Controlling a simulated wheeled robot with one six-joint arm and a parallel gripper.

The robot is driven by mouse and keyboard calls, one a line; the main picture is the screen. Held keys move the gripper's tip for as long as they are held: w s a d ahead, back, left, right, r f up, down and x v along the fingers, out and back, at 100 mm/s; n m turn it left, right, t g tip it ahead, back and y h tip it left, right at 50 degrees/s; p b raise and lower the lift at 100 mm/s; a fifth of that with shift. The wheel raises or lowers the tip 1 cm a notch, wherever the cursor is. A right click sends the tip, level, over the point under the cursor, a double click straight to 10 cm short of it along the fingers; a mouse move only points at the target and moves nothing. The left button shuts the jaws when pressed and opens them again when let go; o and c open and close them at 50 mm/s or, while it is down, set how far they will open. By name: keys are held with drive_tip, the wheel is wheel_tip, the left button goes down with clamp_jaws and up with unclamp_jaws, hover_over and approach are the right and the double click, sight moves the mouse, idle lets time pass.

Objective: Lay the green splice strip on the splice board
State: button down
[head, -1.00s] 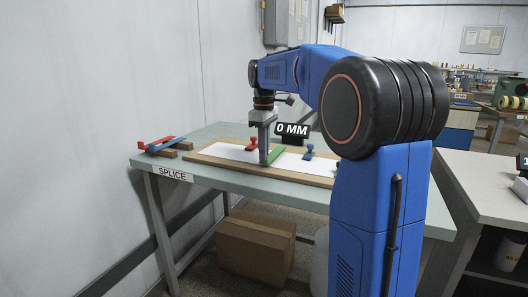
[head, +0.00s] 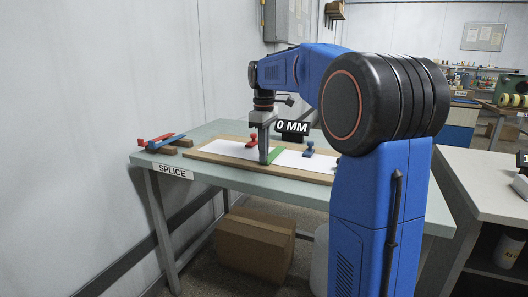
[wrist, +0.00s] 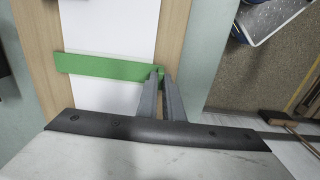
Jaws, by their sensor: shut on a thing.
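The green splice strip (head: 276,154) lies across the white paper on the splice board (head: 215,155). In the wrist view the strip (wrist: 105,67) spans the white sheet (wrist: 108,25) and reaches the board's wooden borders (wrist: 170,30) on both sides. My gripper (head: 264,161) points down at the strip. In the wrist view its fingers (wrist: 162,78) are close together at the strip's right end, shut on it. The strip looks flat, at or very near the paper. Whether it touches everywhere I cannot tell.
A red clamp (head: 252,141) and a blue clamp (head: 308,149) stand on the board on either side of the strip. A 0 MM display (head: 292,127) is behind it. Red and blue strips (head: 160,141) lie on wooden blocks at the table's left end.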

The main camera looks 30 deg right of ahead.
drive_tip(key=c, duration=1.8)
unclamp_jaws()
drive_tip(key=shift+r, duration=0.1)
wheel_tip(320, 180, up, 17)
drive_tip(key=shift+r, duration=0.1)
